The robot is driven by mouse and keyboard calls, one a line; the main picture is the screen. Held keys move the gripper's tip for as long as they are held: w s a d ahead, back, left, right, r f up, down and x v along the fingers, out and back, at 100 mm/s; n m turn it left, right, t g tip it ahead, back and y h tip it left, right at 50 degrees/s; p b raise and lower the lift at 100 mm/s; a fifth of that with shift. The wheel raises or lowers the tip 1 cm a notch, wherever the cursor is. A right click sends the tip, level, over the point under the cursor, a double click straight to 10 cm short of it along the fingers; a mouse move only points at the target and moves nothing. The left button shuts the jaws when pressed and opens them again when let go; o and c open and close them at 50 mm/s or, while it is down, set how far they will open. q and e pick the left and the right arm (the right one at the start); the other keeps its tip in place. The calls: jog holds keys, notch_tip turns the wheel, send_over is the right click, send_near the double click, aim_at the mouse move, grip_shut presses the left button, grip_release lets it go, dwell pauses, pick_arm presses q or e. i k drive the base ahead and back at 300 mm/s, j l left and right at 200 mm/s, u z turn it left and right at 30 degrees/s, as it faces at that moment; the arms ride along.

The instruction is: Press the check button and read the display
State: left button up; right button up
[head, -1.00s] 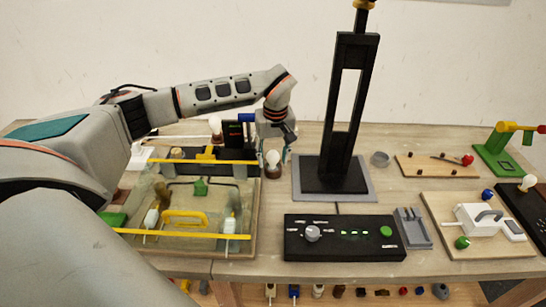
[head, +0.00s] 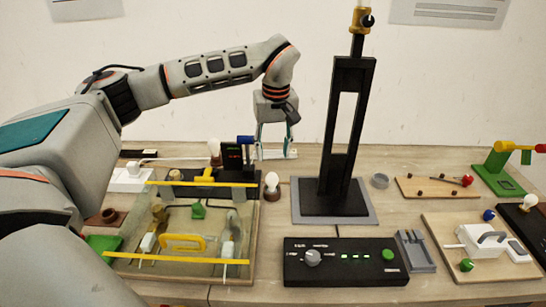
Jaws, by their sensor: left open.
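A black control box (head: 346,275) sits at the front middle of the table. It has a grey knob (head: 313,258), small lit green marks (head: 356,256) and a round green button (head: 388,255) at its right. A small dark display (head: 232,157) with red and green marks stands behind the left board; its text is too small to read. My left gripper (head: 275,154) points down, open and empty, above the back of the table. It is behind a white bulb on a brown base (head: 272,187) and apart from the control box. My right gripper is not in view.
A tall black stand (head: 346,130) rises on a grey mat right of my left gripper. A board with clear cover and yellow bars (head: 180,261) fills the left. A grey tray (head: 416,252) and a board with a white device (head: 480,238) lie right of the control box.

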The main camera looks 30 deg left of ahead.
aim_at(387, 255)
jog(key=k, duration=1)
